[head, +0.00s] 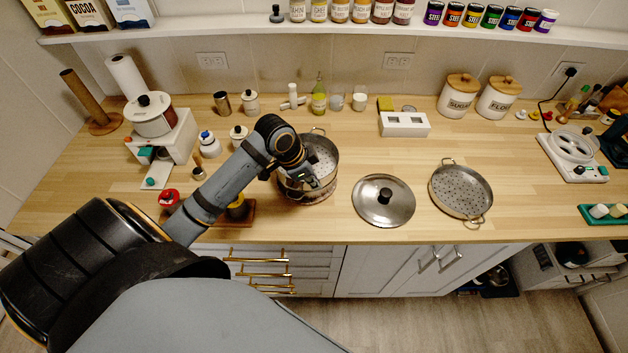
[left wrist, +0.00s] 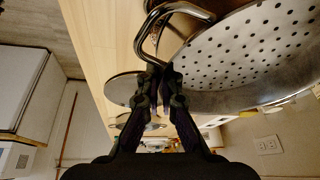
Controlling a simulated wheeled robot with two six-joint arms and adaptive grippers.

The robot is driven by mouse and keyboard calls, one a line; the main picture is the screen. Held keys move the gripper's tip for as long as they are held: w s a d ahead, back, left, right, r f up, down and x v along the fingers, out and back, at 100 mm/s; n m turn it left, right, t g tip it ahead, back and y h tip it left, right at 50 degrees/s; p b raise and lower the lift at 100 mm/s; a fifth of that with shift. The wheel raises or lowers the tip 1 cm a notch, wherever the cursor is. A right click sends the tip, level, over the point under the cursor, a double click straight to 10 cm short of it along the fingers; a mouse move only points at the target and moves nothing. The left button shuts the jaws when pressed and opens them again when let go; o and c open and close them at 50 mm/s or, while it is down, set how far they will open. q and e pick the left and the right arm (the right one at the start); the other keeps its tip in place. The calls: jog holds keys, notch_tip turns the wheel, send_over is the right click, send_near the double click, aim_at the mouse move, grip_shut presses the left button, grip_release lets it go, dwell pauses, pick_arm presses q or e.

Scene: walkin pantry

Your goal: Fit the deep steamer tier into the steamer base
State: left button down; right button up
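The deep steamer tier (head: 323,154) is a round metal pan with a perforated floor, left of the lid on the counter. Its holes (left wrist: 246,48) fill the upper right of the left wrist view. A metal wall and rim (head: 308,197) show below it, which look like the steamer base; I cannot tell whether the tier is fully seated. My left gripper (head: 312,181) is at the near side of the tier. In the left wrist view its fingertips (left wrist: 166,72) are close together on a looped metal handle (left wrist: 146,42). My right gripper is out of view.
A steel lid with a black knob (head: 383,207) and a shallow perforated pan (head: 461,191) lie to the right. A white holder (head: 404,125) stands behind them. Jars and small items stand to the left and behind. Bare counter lies between the lid and the white holder.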

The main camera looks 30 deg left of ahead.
pick_arm(q)
jog(key=shift+f, duration=0.15)
jog(key=c, duration=1.4)
grip_release()
jog(key=shift+c, duration=0.2)
jog(key=v, duration=0.7)
jog(key=shift+r, duration=0.25)
jog(key=shift+s, duration=0.1)
